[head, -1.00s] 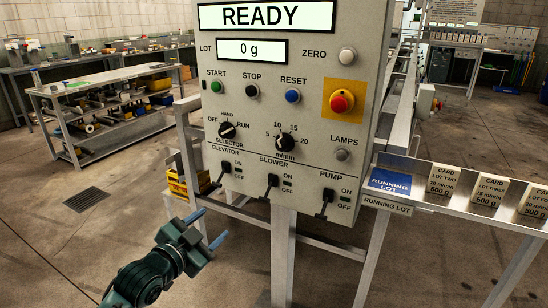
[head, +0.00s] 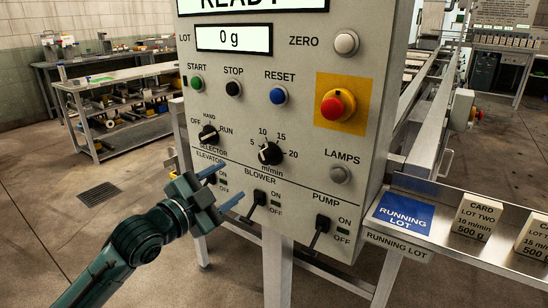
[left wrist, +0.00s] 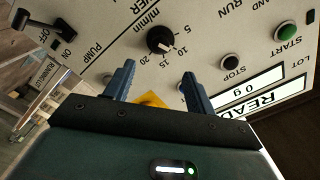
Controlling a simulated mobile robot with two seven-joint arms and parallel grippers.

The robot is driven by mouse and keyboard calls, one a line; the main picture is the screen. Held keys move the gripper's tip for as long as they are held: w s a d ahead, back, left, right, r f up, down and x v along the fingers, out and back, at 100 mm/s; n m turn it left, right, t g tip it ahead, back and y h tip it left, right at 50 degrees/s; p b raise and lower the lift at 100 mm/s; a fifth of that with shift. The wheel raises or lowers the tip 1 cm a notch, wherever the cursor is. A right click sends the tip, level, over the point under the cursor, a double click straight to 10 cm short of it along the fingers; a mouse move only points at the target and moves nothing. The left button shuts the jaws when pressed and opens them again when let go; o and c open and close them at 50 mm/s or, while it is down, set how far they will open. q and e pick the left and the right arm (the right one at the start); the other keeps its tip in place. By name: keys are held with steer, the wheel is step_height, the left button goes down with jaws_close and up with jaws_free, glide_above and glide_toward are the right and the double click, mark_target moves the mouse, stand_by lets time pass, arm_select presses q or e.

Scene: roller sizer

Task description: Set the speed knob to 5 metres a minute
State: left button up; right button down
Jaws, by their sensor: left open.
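The black speed knob (head: 270,153) sits on the grey panel (head: 300,80), with marks 5, 10, 15 and 20 m/min around it. It also shows in the left wrist view (left wrist: 160,40), where its pale pointer seems to lie near the 10 to 15 side; the exact setting is hard to read. My left gripper (head: 222,187) is open and empty, below and left of the knob in the head view, covering part of the elevator switch. In the left wrist view its two blue fingers (left wrist: 160,72) point towards the panel, apart from the knob. My right gripper is not in view.
The selector knob (head: 209,135) is left of the speed knob. The blower switch (head: 258,199) and pump switch (head: 321,229) are below. A red emergency button (head: 336,105) is up right. The display (head: 234,39) reads 0 g. A card shelf (head: 452,245) stands at right.

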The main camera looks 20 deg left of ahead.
mark_target(264, 159)
arm_select(q)
steer(key=x, duration=1.3)
steer(key=shift+c, duration=0.4)
steer(key=shift+p, duration=0.3)
steer(key=c, duration=0.9)
